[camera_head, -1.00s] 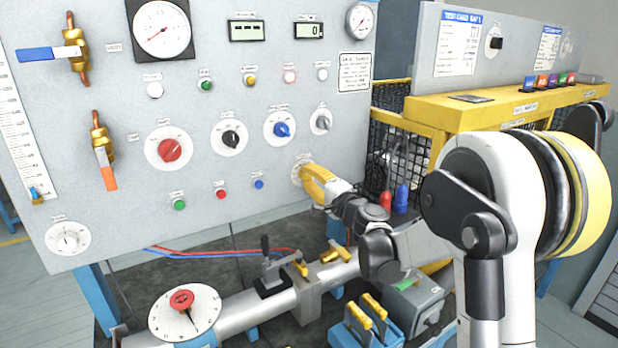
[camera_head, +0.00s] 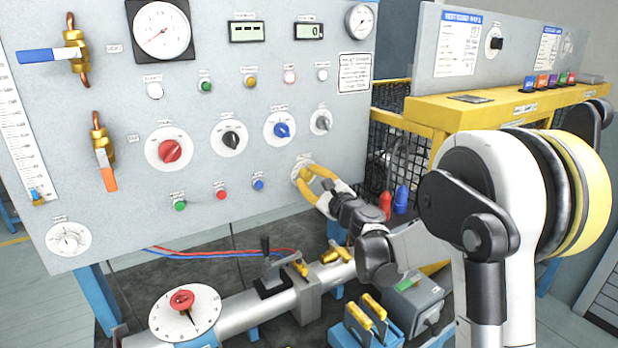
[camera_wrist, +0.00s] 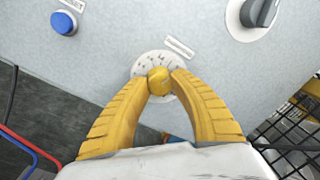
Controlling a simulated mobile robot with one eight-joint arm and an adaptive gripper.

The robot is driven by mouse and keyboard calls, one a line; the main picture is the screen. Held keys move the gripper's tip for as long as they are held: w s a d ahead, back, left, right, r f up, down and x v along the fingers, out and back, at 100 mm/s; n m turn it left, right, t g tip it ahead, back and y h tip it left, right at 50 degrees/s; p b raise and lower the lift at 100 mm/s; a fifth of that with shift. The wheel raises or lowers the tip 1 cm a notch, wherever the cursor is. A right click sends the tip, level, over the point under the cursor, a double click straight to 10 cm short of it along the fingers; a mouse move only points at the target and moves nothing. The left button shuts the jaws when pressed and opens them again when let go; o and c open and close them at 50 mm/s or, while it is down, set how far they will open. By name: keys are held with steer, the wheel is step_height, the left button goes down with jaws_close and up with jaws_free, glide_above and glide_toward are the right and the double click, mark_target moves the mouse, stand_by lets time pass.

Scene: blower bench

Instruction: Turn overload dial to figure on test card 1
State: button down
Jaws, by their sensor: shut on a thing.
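The overload dial is most likely the yellow knob on a small white scale plate (camera_head: 297,174) at the panel's lower right; its label is too small to read. In the wrist view the yellow knob (camera_wrist: 159,80) sits between the yellow fingertips of my gripper (camera_wrist: 158,84), in front of the numbered plate (camera_wrist: 150,60). My gripper (camera_head: 309,180) is shut on the knob, with a finger on each side. The lower part of the scale is hidden by the fingers. Test card 1 is likely the left white card (camera_head: 461,44) on the grey box at right; its figures are unreadable.
The panel holds other dials near my gripper: a blue knob (camera_head: 281,129), a grey knob (camera_head: 321,121) and a blue button (camera_head: 258,184). A wire mesh guard (camera_head: 384,150) with a yellow frame stands to the right. A pipe (camera_head: 250,305) and yellow-handled valves lie below.

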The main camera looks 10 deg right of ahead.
steer(key=shift+m, duration=1.1)
steer(key=c, duration=1.1)
jaws_free()
steer(key=shift+a, duration=0.1)
steer(key=shift+o, duration=0.2)
steer(key=v, duration=1.2)
